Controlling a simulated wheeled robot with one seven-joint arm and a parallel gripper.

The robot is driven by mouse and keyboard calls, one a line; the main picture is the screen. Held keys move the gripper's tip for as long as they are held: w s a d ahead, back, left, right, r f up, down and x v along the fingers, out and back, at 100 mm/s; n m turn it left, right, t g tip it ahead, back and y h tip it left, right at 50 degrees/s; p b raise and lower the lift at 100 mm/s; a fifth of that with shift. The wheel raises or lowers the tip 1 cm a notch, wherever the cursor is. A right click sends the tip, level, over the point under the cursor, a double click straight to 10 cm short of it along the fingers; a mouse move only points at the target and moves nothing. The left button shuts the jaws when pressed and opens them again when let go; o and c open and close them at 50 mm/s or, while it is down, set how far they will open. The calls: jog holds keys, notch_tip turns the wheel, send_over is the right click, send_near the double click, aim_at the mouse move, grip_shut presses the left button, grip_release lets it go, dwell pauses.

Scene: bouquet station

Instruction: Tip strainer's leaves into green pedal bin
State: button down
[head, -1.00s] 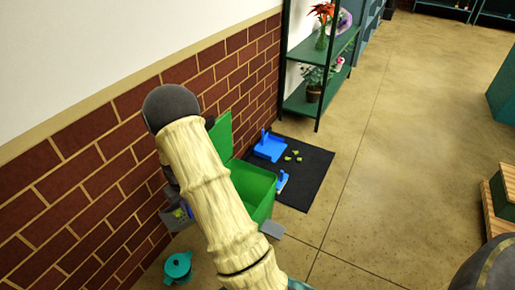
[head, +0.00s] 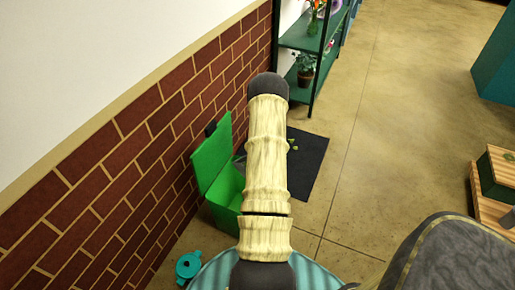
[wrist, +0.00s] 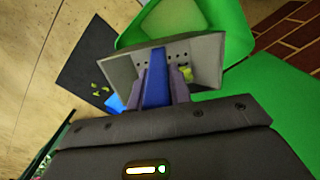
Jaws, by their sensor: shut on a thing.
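My gripper (wrist: 157,82) is shut on the blue handle of the grey strainer (wrist: 207,52), a box-like pan with small holes. Green leaves (wrist: 185,72) lie inside it, near its right side. In the wrist view the strainer overlaps the opening of the green pedal bin (wrist: 240,35); its exact height above the rim is unclear. The bin also shows in the head view (head: 226,197), with its lid (head: 211,158) standing open on the wall side. In the head view my arm hides my gripper and most of the strainer.
A black mat (head: 306,165) with green scraps (wrist: 101,88) lies beyond the bin, beside a blue object (wrist: 115,103). A teal pot (head: 188,266) stands on the floor near the brick wall. A green plant shelf (head: 297,42) stands behind. The floor right of the mat is clear.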

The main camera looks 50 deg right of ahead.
jog(key=shift+s+d, duration=0.25)
jog(key=shift+d, duration=0.35)
jog(key=shift+s, duration=0.1)
